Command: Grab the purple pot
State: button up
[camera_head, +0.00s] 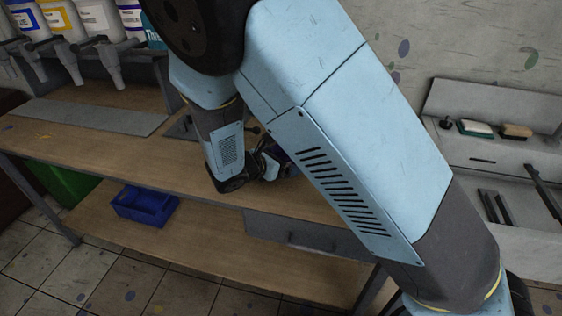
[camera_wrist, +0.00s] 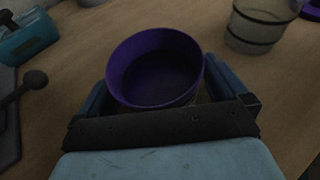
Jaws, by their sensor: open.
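The purple pot (camera_wrist: 155,72) stands upright on the wooden table in the wrist view, and its inside looks empty. My gripper (camera_wrist: 152,95) is open, with one blue finger on the left of the pot and one on the right. The pot sits between the fingers; I cannot tell whether they touch it. In the head view my arm covers most of this spot, and only a small dark purple patch (camera_head: 284,163) shows beside the gripper end.
A teal object (camera_wrist: 28,38) and a dark round-ended handle (camera_wrist: 33,80) lie left. A blue bin (camera_head: 146,205) is on the lower shelf. Bottles (camera_head: 98,18) hang back left.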

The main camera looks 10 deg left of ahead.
jog(key=c, duration=1.1)
